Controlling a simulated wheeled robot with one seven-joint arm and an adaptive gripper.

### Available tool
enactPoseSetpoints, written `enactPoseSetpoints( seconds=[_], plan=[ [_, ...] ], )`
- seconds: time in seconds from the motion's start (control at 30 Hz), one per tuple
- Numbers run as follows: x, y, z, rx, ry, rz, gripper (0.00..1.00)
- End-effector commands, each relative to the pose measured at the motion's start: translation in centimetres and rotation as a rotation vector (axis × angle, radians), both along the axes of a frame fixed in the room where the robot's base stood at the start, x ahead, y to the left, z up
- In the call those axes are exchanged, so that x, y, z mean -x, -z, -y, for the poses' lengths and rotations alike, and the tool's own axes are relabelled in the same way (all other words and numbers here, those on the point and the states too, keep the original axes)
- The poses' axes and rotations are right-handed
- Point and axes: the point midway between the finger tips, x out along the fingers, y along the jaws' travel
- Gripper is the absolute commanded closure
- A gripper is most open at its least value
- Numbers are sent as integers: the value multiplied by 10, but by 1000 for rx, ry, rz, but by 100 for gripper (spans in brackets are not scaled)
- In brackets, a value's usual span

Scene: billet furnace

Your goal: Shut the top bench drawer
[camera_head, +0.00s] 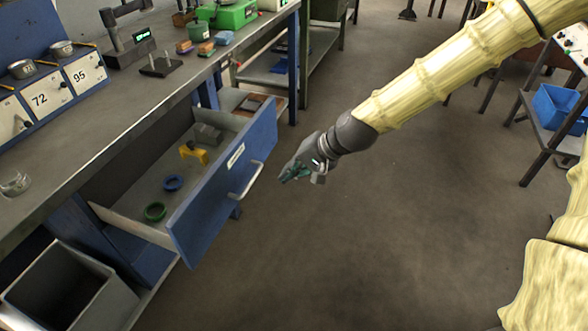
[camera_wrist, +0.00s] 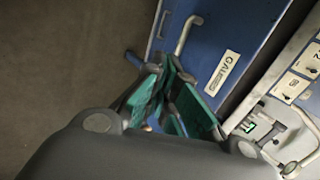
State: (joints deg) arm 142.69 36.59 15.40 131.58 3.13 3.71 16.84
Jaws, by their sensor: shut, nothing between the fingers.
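The top bench drawer (camera_head: 222,187) is pulled well out from under the bench. It has a blue front with a white label and a silver bar handle (camera_head: 246,182). A green ring (camera_head: 155,211), a blue ring (camera_head: 173,183), a yellow piece (camera_head: 194,153) and a grey block (camera_head: 207,134) lie inside it. My gripper (camera_head: 292,172) is shut and empty in the open space right of the drawer front, apart from the handle. In the wrist view the green-padded fingers (camera_wrist: 168,105) appear below the drawer front (camera_wrist: 215,35) and its handle (camera_wrist: 187,35).
The bench top (camera_head: 110,105) carries a row of numbered boxes (camera_head: 42,98), a scale (camera_head: 128,45) and a green case (camera_head: 232,13). An open grey bin (camera_head: 70,290) stands below at the left. A rack with a blue bin (camera_head: 558,108) is at the right. The floor between is clear.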

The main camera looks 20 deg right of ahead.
Motion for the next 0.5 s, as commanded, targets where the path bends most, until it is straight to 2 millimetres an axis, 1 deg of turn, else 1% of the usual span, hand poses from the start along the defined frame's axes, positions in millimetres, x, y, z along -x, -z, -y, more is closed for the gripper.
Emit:
enactPoseSetpoints(
  seconds=[0.1, 0.5],
  plan=[
    [-5, 12, -8, 0, -2, -1, 100],
    [-22, 45, -33, 1, -4, -1, 100]
  ],
)
